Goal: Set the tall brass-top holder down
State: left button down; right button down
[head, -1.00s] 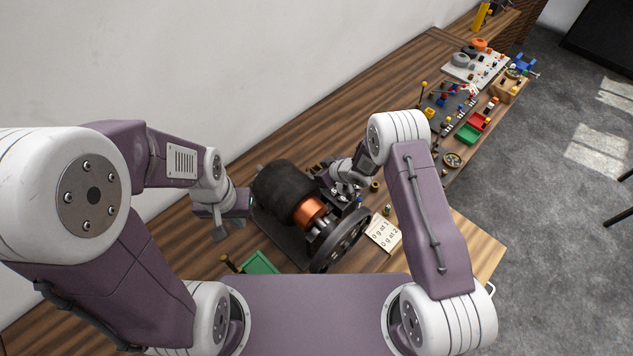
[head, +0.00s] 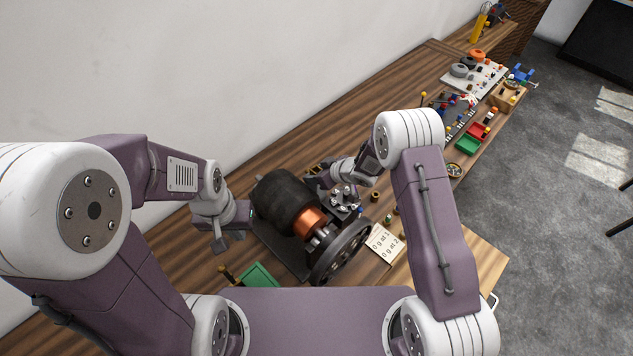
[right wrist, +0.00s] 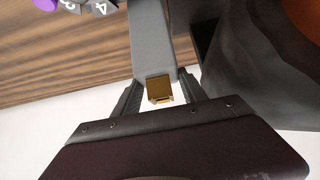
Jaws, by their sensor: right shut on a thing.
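In the right wrist view my right gripper (right wrist: 159,92) is shut on the tall brass-top holder. Its small brass top (right wrist: 159,86) sits between the two dark fingers, and its long grey body (right wrist: 153,40) runs away toward the wooden bench. I cannot tell whether its foot touches the bench. In the head view my right gripper (head: 316,183) is behind the dynamo's right side, and the holder is mostly hidden there by the arm and dynamo. My left gripper (head: 224,243) hangs left of the dynamo, apart from it; its jaw opening is unclear.
The dynamo, with black drum (head: 283,198), copper ring and dark wheel (head: 341,254), stands close beside the right gripper. A lettered card (head: 383,243) and a green tray (head: 262,276) lie nearby. A numbered dial (right wrist: 98,8) shows in the wrist view.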

notch_tip(320, 180, up, 6)
jog(key=shift+f, duration=0.15)
